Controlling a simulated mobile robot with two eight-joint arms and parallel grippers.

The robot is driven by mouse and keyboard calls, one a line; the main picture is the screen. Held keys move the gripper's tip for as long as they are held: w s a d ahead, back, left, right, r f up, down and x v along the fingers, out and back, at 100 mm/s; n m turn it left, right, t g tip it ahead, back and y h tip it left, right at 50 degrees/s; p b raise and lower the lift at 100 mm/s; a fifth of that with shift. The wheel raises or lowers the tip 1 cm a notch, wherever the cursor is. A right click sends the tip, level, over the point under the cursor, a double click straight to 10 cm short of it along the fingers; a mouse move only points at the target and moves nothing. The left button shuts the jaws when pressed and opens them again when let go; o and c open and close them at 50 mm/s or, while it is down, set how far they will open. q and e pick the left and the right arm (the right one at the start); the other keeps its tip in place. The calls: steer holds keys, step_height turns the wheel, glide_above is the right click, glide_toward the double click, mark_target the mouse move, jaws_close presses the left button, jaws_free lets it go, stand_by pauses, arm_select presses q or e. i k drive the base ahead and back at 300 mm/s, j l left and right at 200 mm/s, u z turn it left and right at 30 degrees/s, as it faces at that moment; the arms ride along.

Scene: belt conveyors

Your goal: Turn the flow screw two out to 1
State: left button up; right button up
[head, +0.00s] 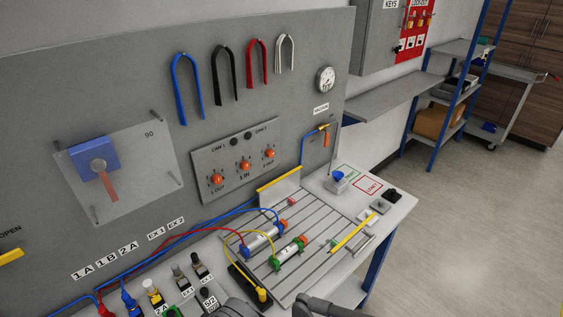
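A grey plate on the upright panel carries three orange knobs. The right one (269,152), with a label that seems to read 2 OUT, is the highest. The middle knob (244,165) and the left knob (217,178) are lower, with small labels under them. The setting of each knob is too small to read. Dark grey parts that look like my arm show at the bottom edge. I make out no gripper fingers.
Blue, red and yellow hoses (152,243) run across the bench to several valves and fittings at the front left. A round gauge (325,79) is on the panel. A yellow bar (352,233) lies at the plate's right. Open floor is at right.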

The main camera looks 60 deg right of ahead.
mark_target(270, 153)
steer(key=z, duration=0.4)
steer(key=k+j+z, duration=0.1)
steer(key=z, duration=0.7)
steer(key=k+z, duration=0.1)
steer(key=z, duration=0.3)
steer(key=i+z, duration=0.1)
steer(key=i+j, duration=0.05)
steer(key=i, duration=0.05)
